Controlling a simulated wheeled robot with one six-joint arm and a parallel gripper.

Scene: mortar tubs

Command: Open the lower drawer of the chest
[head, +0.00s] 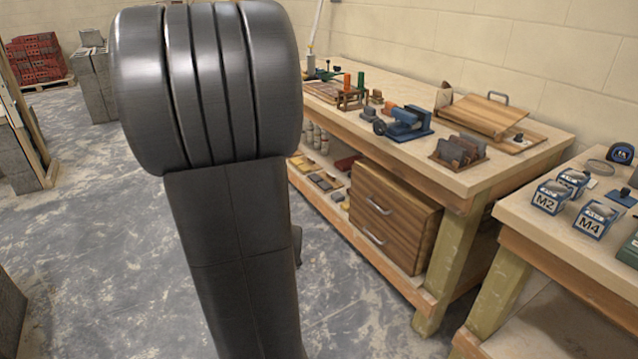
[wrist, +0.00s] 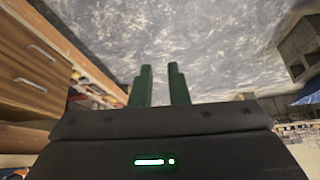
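The brown wooden chest (head: 395,215) stands on the lower shelf of the workbench in the head view. It has two drawers, each with a metal bar handle: the upper handle (head: 378,206) and the lower handle (head: 372,238). Both drawers look shut. In the wrist view the chest front (wrist: 30,65) is at the left edge, with both handles showing. My gripper (wrist: 161,68) has two green fingers that are apart with nothing between them. It points over the grey floor, beside the chest and clear of both handles. In the head view my arm hides the gripper.
The workbench top (head: 500,175) carries a blue vise (head: 405,122), blocks and wooden racks. Small blocks and jars share the shelf left of the chest. A second table (head: 520,210) with labelled boxes stands at right. Grey floor (head: 70,230) in front is open.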

